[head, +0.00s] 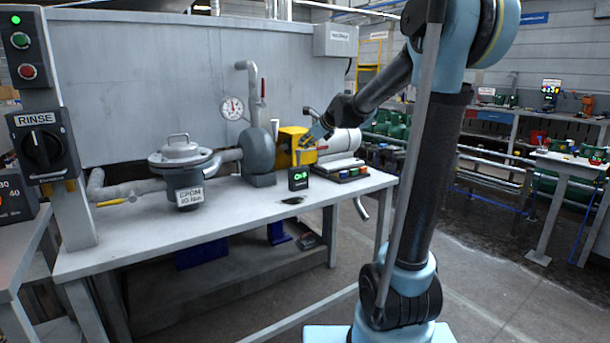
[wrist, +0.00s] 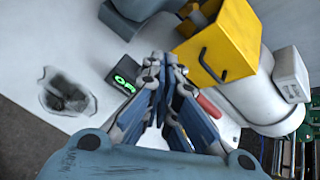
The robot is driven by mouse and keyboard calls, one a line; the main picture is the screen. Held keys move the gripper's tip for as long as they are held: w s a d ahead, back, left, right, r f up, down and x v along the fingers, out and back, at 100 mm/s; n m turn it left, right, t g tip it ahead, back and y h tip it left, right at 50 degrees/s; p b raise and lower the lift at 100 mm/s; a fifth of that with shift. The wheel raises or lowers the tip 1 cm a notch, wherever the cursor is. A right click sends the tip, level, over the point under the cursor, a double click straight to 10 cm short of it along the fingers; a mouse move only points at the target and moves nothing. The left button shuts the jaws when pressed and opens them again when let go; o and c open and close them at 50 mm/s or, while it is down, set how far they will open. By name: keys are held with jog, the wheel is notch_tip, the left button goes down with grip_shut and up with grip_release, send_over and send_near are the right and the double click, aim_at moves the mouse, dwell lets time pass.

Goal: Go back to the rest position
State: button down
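My gripper (head: 312,143) is above the far right part of the grey workbench (head: 130,235), in front of the yellow box (head: 291,146). In the wrist view my gripper (wrist: 163,62) has its two fingers close together at the tips, with nothing seen between them. The yellow box (wrist: 218,45) is just beyond and to the right of the fingertips there. A small dark display with green characters (head: 298,178) stands on the bench below my gripper; it also shows left of the fingers in the wrist view (wrist: 123,80).
A white cylinder (head: 340,141) lies beside the yellow box. A grey pump body (head: 257,150), a gauge (head: 232,107) and a lidded vessel (head: 180,155) stand to the left. Coloured buttons (head: 353,173) are near the bench's right end. The floor (head: 500,290) at right is open.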

jog(key=s+d+f+n+g+h, duration=0.2)
jog(key=s+d+f+n, duration=0.4)
jog(key=s, duration=0.8)
jog(key=s+d+f+n+g+h, duration=0.2)
jog(key=s+d+f+n, duration=0.5)
jog(key=s, duration=0.7)
jog(key=s+d+f+n+g+h, duration=0.2)
jog(key=s+d+f+n, duration=0.4)
jog(key=s+f+n, duration=0.4)
jog(key=s, duration=0.4)
jog(key=shift+s+d+f, duration=0.2)
jog(key=shift+d+f, duration=0.05)
jog(key=shift+f, duration=0.1)
